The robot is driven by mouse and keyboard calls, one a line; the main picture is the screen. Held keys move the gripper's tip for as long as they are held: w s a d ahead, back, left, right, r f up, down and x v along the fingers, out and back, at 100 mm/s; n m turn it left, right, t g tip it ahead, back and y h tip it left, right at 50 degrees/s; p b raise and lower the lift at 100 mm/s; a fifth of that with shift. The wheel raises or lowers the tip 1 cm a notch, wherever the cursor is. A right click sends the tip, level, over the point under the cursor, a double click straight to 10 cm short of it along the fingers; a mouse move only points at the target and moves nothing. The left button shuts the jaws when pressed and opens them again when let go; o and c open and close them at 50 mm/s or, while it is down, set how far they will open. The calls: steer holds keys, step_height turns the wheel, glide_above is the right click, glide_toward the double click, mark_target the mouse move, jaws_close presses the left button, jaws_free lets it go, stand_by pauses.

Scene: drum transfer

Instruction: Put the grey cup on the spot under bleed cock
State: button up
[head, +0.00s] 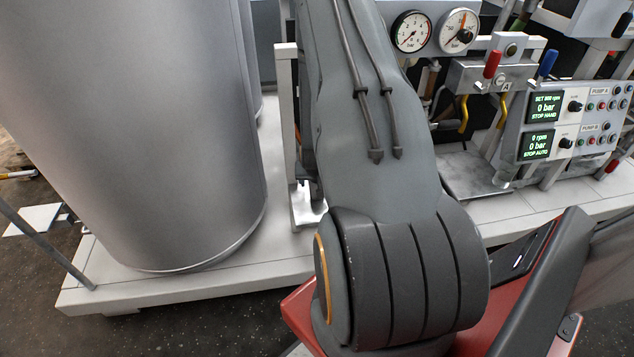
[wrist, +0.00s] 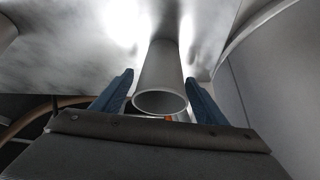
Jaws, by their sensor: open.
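In the wrist view a grey, hollow cylinder that looks like the grey cup (wrist: 160,72) has its round open end towards the camera. My gripper (wrist: 159,78) is open, with one blue finger on each side of the cylinder. A gap shows between each finger and its wall. Its far end meets a shiny metal surface (wrist: 85,50). In the head view my arm covers the middle, and neither my gripper nor the cup can be made out. A red-handled lever (head: 492,64) sits on a metal block marked A; I cannot tell whether this is the bleed cock.
A large grey drum (head: 150,130) stands at left on a pale platform (head: 190,285). Two gauges (head: 411,32) and a control panel (head: 570,118) with lit displays are at back right. A blue lever (head: 547,64) stands beside the panel. A metal plate (head: 470,180) lies below the lever block.

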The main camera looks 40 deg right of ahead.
steer(key=shift+s+r, duration=0.1)
steer(key=shift+r, duration=0.3)
steer(key=v, duration=1.2)
steer(key=s+a+r+n+g+y, duration=0.1)
steer(key=a+r+n+y, duration=0.1)
steer(key=a+r, duration=0.5)
steer(key=a+r+n+g+y, duration=0.15)
steer(key=a+r, duration=0.25)
steer(key=a, duration=0.5)
steer(key=s+a+r+n+g, duration=0.2)
steer(key=s+a+r+n, duration=0.2)
steer(key=s+a+r, duration=0.4)
steer(key=s+a, duration=0.2)
steer(key=s, duration=0.1)
steer(key=shift+s+a+r, duration=0.3)
steer(key=shift+s+r, duration=0.1)
steer(key=shift+y, duration=0.25)
steer(key=a+p, duration=0.1)
steer(key=a+r+p, duration=0.1)
steer(key=a+n+p, duration=0.1)
steer(key=shift+s+a+r, duration=0.1)
steer(key=shift+r, duration=0.2)
